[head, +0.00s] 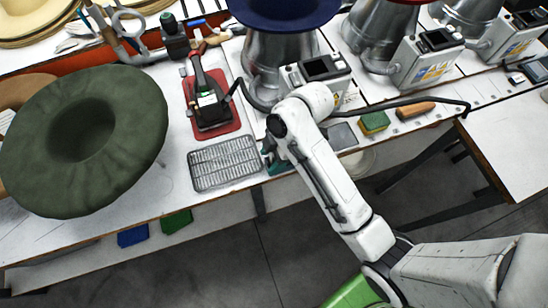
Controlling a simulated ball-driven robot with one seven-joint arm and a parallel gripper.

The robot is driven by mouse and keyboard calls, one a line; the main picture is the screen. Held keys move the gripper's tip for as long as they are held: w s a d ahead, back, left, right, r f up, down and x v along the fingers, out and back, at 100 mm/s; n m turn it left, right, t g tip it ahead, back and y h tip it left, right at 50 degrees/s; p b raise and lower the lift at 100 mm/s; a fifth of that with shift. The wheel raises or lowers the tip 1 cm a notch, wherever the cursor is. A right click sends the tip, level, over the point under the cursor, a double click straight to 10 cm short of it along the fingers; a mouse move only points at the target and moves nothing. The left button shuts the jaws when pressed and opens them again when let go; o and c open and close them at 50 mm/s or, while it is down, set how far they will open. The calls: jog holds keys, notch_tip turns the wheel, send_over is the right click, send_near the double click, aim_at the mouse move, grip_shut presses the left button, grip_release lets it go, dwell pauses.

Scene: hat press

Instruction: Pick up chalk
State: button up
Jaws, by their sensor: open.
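I cannot make out any chalk for certain in the head view; it may be small or hidden behind my arm. My gripper (270,157) is at the front edge of the white worktable (170,190), just right of the wire rack. It is open, but mostly hidden by my wrist, so what lies between or under its fingers cannot be seen. A small teal patch shows beside it, and I cannot tell what it belongs to.
The wire rack (224,163) lies left of my gripper, with an iron on a red mat (229,129) behind it. A green hat (115,115) fills the left. A grey plate (341,136), sponge (374,122) and wooden-handled brush (415,110) lie right. Hat presses stand behind.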

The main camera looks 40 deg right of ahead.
grip_shut()
dwell(0.4)
jog(key=shift+r, duration=0.1)
